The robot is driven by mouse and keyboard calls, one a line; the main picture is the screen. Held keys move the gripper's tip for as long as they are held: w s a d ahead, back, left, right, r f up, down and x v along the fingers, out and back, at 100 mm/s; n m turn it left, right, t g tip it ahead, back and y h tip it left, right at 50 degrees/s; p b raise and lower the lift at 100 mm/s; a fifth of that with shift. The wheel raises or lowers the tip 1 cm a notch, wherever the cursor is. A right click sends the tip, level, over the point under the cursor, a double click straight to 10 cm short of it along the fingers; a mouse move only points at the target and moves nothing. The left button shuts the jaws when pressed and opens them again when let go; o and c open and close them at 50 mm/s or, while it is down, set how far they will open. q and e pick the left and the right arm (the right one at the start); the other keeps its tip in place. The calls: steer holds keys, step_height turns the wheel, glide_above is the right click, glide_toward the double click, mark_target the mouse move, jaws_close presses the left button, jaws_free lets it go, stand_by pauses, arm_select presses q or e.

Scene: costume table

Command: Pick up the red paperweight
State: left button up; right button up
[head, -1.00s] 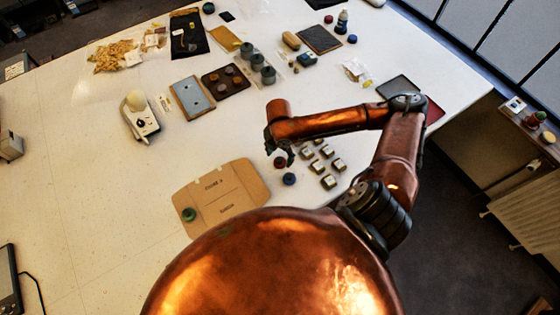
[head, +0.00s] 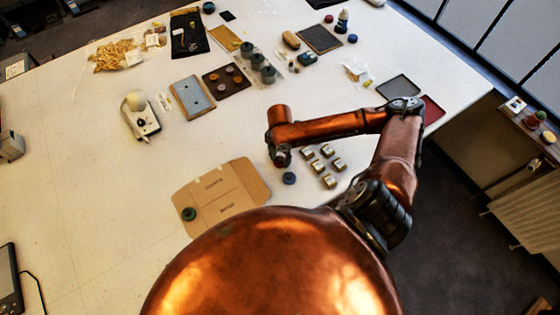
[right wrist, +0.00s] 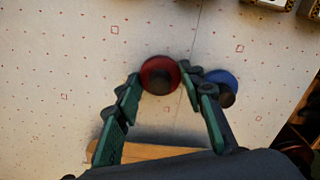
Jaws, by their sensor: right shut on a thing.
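The red paperweight (right wrist: 158,76) is a round disc with a dark knob, seen in the right wrist view between the two green-and-black fingers of my right gripper (right wrist: 163,84). The fingers are shut on it, one at each side. In the head view my right gripper (head: 281,159) is low over the table and mostly hides the red paperweight. My left gripper is not in view.
A blue paperweight (head: 289,178) stands close beside my right gripper and also shows in the right wrist view (right wrist: 223,88). Several small metal blocks (head: 327,151) lie to the right. A green paperweight (head: 188,214) sits on a cardboard folder (head: 235,185). The white table (head: 80,200) is clear at left.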

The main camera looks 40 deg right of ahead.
steer(key=c, duration=0.5)
